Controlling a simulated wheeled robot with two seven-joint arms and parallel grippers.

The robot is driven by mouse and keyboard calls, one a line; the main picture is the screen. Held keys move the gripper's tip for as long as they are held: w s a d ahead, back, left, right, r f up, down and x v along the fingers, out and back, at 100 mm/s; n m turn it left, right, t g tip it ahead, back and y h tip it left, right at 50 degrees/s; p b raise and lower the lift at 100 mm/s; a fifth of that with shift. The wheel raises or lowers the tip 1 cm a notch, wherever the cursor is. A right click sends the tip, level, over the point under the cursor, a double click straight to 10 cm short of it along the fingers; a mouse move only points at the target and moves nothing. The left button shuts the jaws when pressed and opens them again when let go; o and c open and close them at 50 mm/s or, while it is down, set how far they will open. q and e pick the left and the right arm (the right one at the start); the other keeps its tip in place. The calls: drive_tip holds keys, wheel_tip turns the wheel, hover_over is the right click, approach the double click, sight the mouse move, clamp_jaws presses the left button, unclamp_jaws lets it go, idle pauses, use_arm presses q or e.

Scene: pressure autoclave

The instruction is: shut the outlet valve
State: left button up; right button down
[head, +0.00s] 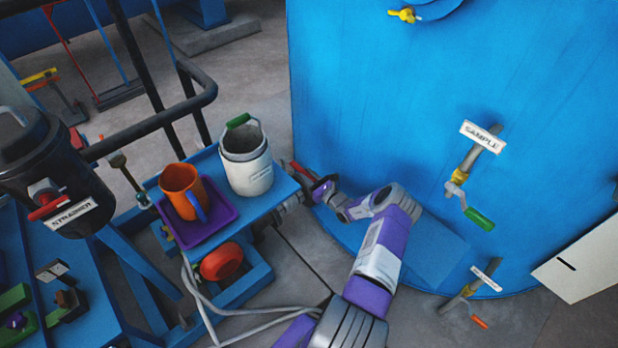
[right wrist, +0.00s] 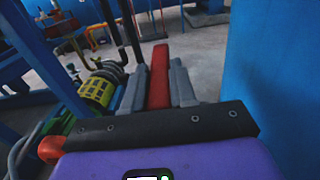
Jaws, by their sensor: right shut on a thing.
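A red lever handle (right wrist: 160,75), which I take to be the outlet valve's, stands between the two grey fingers of my right gripper (right wrist: 159,88) in the right wrist view. The fingers are shut on it. In the head view my right gripper (head: 313,182) is beside the left side of the big blue vessel (head: 400,120), just right of the blue cart. A bit of the red handle (head: 297,170) shows there at the fingers. The valve body and pipe are mostly hidden behind the cart and gripper. My left gripper is not in view.
The blue cart (head: 276,193) carries a grey-white pail (head: 248,178) and an orange mug (head: 182,188) on a purple tray (head: 225,217), close to my right gripper. The SAMPLE valve's green handle (head: 479,219) and a lower orange handle (head: 480,322) stick out at right. Hoses (head: 265,309) lie near my right arm.

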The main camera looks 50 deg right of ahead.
drive_tip(key=shift+d+r, duration=0.1)
drive_tip(key=shift+d, duration=0.05)
drive_tip(key=c, duration=0.9)
unclamp_jaws()
wheel_tip(320, 180, up, 10)
drive_tip(key=p, duration=0.4)
